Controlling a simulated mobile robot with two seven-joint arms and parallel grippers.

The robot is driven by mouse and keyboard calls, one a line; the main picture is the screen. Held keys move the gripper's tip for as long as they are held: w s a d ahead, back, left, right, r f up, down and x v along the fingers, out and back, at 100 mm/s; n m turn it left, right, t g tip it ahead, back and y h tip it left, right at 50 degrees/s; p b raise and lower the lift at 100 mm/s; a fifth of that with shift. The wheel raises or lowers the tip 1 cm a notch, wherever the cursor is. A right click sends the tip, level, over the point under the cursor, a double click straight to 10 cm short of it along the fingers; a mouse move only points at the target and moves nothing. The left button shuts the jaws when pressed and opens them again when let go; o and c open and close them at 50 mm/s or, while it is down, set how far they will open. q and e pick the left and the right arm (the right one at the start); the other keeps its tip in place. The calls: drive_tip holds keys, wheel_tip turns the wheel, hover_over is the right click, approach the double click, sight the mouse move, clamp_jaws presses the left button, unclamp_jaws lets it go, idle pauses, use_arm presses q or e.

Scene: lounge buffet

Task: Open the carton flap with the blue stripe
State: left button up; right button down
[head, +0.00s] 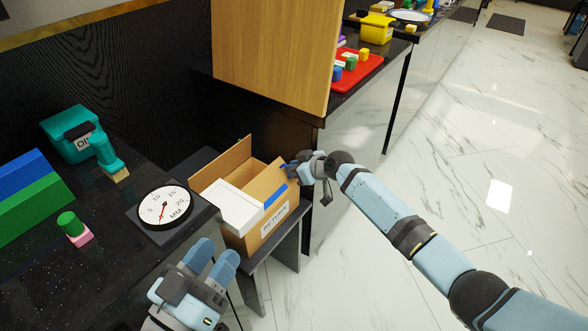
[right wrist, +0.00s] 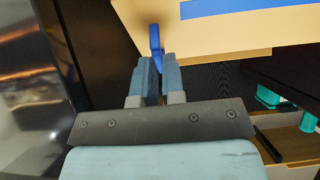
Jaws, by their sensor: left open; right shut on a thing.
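The tan carton (head: 250,238), labelled RETURN, stands on a dark stand in the head view. Its flap with the blue stripe (head: 268,181) is at the carton's right side; the tan panel and its blue stripe also show at the top of the right wrist view (right wrist: 255,32). My right gripper (head: 294,168) is at that flap's right end. In the right wrist view its fingers are shut on a small blue tab (right wrist: 155,40) at the flap's edge. My left gripper (head: 213,258) is open and empty, in front of the carton at lower left.
A white panel (head: 236,207) lies over the carton's left part, and another tan flap (head: 220,165) stands raised behind. A dial scale (head: 163,206) sits on the black counter close to the left. A wooden panel (head: 270,50) rises behind. The floor at right is clear.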

drive_tip(key=c, duration=1.2)
unclamp_jaws()
use_arm(q)
drive_tip(key=f+y+p, duration=0.1)
drive_tip(key=a+f+g+p, duration=0.1)
drive_tip(key=f+p, duration=0.1)
drive_tip(key=a+f+g+y+p, duration=0.1)
drive_tip(key=f, duration=0.1)
drive_tip(key=shift+a+f+y, duration=0.15)
drive_tip(key=shift+a+y, duration=0.05)
drive_tip(key=shift+y, duration=0.1)
use_arm(e)
drive_tip(key=v, duration=1.3)
drive_tip(key=shift+s+d+r, duration=0.2)
drive_tip(key=shift+d+r, duration=0.05)
